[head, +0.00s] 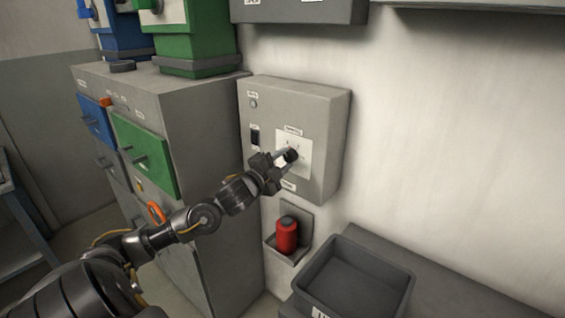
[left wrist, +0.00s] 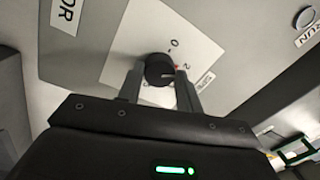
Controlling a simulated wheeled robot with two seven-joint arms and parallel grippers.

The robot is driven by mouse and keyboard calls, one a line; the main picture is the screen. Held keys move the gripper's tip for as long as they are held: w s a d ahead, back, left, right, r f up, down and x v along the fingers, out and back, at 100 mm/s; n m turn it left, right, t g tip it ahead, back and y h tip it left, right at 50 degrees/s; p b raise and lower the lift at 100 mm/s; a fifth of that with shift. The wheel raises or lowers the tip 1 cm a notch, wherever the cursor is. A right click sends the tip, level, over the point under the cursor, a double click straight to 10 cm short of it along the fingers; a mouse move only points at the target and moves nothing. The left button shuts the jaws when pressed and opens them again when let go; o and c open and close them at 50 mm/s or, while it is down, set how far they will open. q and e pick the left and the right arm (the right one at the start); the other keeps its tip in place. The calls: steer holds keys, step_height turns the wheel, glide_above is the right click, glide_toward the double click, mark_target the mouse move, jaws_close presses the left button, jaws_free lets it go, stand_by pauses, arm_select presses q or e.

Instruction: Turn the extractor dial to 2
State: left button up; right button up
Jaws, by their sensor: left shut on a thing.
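The extractor dial is a round black knob (head: 291,154) on a white plate (head: 304,150) on the front of a grey wall box. In the left wrist view the knob (left wrist: 158,68) sits between the two fingers of my left gripper (left wrist: 160,80), which is shut on it. Printed marks "0" and "2" show on the plate beside the knob. A small red mark shows at the knob's edge near the "2", but the exact setting is hard to read. My left arm reaches in from the left of the head view. My right gripper is out of view.
The grey box (head: 258,175) also carries a black switch (head: 255,136) and a small round button (head: 253,104). Below it are a red cylinder (head: 287,235) in a holder and an empty dark bin (head: 375,262). A grey cabinet (head: 195,98) with blue and green panels stands left.

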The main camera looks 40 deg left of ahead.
arm_select(q)
steer(key=o, duration=1)
steer(key=shift+s+f+b, duration=0.15)
steer(key=shift+s+b, duration=0.15)
steer(key=shift+s, duration=0.3)
steer(key=shift+s+d+f+b, duration=0.15)
steer(key=shift+s+b, duration=0.4)
steer(key=shift+s, duration=1.85)
steer(key=shift+s+d+r+b, duration=0.15)
steer(key=shift+s+b, duration=0.4)
steer(key=shift+s, duration=1.85)
steer(key=shift+f, duration=0.15)
